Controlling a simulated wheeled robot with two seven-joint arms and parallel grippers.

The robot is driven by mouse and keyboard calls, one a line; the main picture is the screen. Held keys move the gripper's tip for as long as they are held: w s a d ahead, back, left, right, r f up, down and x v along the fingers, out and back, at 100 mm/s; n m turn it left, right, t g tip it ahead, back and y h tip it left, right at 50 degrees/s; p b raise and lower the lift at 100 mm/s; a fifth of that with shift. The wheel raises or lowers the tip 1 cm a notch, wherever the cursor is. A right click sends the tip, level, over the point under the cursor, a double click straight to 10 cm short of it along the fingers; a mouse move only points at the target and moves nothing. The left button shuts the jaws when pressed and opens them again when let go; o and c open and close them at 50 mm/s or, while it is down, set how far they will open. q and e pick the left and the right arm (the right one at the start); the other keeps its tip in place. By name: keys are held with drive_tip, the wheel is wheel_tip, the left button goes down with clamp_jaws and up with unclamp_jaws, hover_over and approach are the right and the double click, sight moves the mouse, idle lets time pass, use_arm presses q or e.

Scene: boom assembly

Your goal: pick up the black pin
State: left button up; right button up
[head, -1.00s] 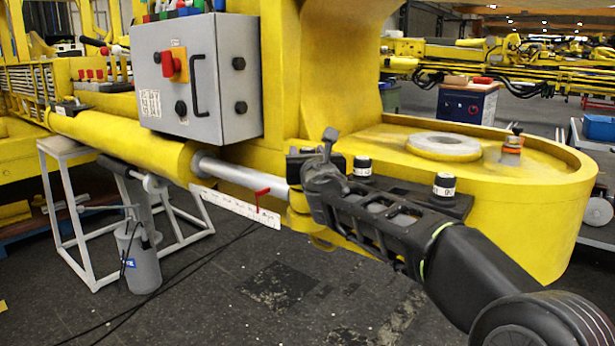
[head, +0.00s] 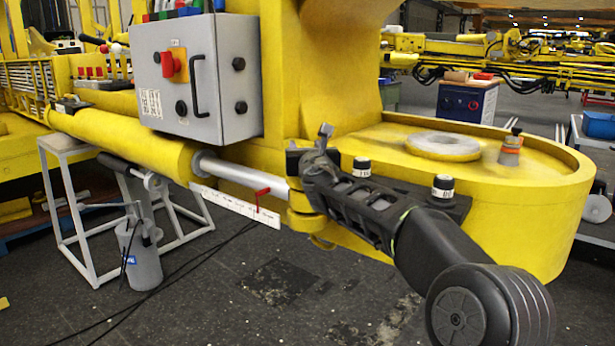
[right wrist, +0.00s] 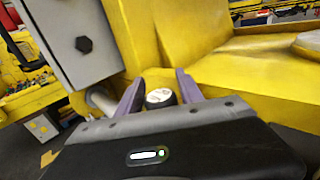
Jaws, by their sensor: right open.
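Two black pins with white label bands stand upright on the dark bracket beside the yellow boom joint, one nearer the middle (head: 362,167) and one further right (head: 443,186). My right gripper (head: 322,143) is at the bracket's left end, left of both. In the right wrist view, its two purple-grey fingers (right wrist: 158,88) are open. A black pin with a pale top (right wrist: 160,97) shows between or just beyond them, its lower part hidden by the gripper body. I cannot tell which pin this is in the head view. My left gripper is not in view.
A grey control box (head: 196,80) with a red switch hangs left of the gripper. A silver rod (head: 235,170) and a white scale strip (head: 232,205) lie below it. The round yellow housing (head: 530,215) stands to the right.

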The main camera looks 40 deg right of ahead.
idle(0.4)
clamp_jaws()
idle(1.1)
drive_tip(key=shift+r, duration=0.1)
